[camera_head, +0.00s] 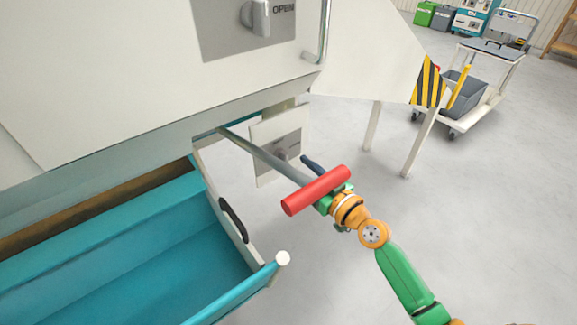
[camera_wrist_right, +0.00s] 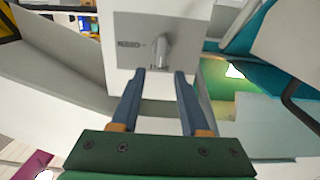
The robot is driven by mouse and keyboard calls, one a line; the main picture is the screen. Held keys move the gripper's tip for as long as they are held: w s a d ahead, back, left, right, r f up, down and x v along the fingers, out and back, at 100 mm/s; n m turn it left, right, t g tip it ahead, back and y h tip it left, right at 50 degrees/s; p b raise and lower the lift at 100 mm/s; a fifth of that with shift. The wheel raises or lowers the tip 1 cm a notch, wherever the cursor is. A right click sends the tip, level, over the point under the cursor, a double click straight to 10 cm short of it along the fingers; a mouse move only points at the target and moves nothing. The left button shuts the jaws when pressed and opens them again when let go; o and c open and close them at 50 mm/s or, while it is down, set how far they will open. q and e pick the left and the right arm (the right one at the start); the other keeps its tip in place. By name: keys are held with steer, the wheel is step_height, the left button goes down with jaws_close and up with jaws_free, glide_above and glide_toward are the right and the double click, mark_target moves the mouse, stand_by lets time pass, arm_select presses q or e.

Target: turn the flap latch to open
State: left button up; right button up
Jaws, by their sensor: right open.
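A small grey latch knob (camera_head: 281,154) sits on a grey plate on the lower white panel (camera_head: 262,130) in the head view. In the right wrist view the latch knob (camera_wrist_right: 163,50) points roughly upright, with a label to its left too small to read. My right gripper (camera_head: 306,160) is in front of this panel, partly hidden behind a red bar handle. In the wrist view my right gripper (camera_wrist_right: 160,73) is open, its blue fingers on either side of and just below the knob, with nothing between them. My left gripper is not in view.
The red handle (camera_head: 316,191) on a grey rod (camera_head: 262,154) crosses close to my right gripper. Another knob (camera_head: 257,18), beside an OPEN label, is on the machine above. An open teal drawer (camera_head: 130,235) lies at left. A trolley (camera_head: 485,75) stands at back right; floor is clear at right.

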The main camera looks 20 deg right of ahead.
mark_target(287, 156)
steer(key=x, duration=0.5)
jaws_close()
